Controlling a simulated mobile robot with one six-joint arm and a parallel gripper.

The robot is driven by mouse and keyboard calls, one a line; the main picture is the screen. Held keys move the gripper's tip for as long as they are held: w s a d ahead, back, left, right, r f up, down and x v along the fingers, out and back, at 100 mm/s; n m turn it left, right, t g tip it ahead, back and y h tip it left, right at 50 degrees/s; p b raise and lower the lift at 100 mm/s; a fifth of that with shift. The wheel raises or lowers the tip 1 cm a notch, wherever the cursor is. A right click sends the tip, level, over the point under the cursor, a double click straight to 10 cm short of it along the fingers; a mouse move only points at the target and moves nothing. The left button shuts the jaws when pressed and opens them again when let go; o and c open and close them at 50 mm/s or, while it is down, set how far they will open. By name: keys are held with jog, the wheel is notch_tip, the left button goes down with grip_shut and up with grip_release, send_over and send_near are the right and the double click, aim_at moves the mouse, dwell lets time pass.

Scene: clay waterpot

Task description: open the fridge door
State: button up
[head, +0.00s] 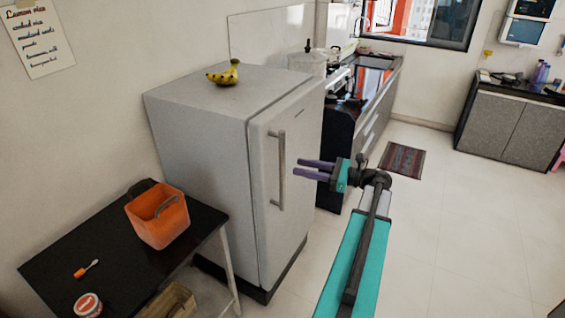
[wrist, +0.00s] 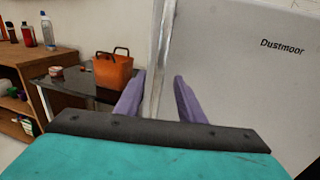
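The fridge (head: 198,135) is grey, with its door (head: 300,140) shut. A long vertical bar handle (head: 281,170) runs along the door's left side. My gripper (head: 316,169) is in front of the door, to the right of the handle in the head view, with its purple fingers pointing left. In the wrist view my gripper (wrist: 160,98) has its fingers spread apart with a gap between them. The handle (wrist: 160,60) shows ahead in that gap, and the door (wrist: 240,70) bears the word "Dustmoor". The fingers look clear of the handle, though the exact distance is hard to tell.
A black table (head: 110,245) with an orange bin (head: 160,217) stands left of the fridge. Bananas (head: 224,75) lie on top of the fridge. A kitchen counter (head: 370,90) stands behind it. The tiled floor to the right is open, with a small rug (head: 402,159).

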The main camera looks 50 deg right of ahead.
aim_at(282, 164)
jog(key=shift+p+x, duration=1)
jog(key=shift+x, duration=3)
grip_shut()
jog(key=shift+s+f, duration=0.1)
